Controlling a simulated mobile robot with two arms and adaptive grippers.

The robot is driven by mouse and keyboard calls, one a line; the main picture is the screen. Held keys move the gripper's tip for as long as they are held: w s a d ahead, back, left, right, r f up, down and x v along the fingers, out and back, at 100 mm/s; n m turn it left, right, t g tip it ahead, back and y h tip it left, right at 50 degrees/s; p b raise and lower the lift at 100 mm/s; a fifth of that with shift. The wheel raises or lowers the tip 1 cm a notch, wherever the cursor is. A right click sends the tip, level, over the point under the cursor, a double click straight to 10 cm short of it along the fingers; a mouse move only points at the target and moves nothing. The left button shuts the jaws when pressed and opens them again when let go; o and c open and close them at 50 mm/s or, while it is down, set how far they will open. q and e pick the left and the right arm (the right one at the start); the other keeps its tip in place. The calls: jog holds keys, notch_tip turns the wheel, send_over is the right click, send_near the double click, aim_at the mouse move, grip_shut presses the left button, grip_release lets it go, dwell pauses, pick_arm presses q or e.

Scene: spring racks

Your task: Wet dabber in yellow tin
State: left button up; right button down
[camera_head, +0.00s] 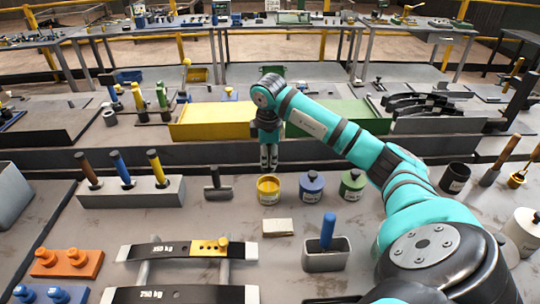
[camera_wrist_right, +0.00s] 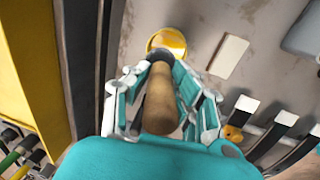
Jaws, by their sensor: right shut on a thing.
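The yellow tin (camera_head: 268,196) stands open on the near bench, left of a blue tin (camera_head: 311,187) and a green tin (camera_head: 352,186). My right gripper (camera_head: 268,164) points down just behind and above the yellow tin. In the right wrist view it is shut on the dabber (camera_wrist_right: 160,105), which has a light wooden handle and a dark end towards the tin. The yellow tin also shows there (camera_wrist_right: 168,40), partly covered by the dabber's dark end. Whether they touch cannot be told. In the head view the dabber is mostly hidden by the fingers. My left gripper is not in view.
A pale block (camera_head: 278,227) and a grey holder with a blue handle (camera_head: 327,261) stand in front of the tins. A rack of handled tools (camera_head: 150,193) is left. A dark canister (camera_head: 455,178) stands right. A dark ledge and yellow box (camera_head: 212,122) lie behind.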

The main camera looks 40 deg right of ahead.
aim_at(269, 166)
jog(key=shift+a+f+b, duration=0.15)
jog(key=shift+f+b, duration=0.2)
jog(key=shift+f, duration=0.6)
jog(key=shift+f+b, duration=0.35)
jog(key=shift+b, duration=0.2)
notch_tip(269, 166, down, 2)
jog(key=shift+f+b, duration=0.15)
jog(key=shift+b, duration=0.7)
jog(key=shift+f, duration=0.3)
jog(key=shift+f+b, duration=1.45)
jog(key=shift+f, duration=0.5)
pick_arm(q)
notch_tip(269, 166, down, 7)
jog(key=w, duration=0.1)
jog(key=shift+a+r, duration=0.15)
pick_arm(e)
jog(key=shift+s+f, duration=0.1)
jog(key=shift+s, duration=0.1)
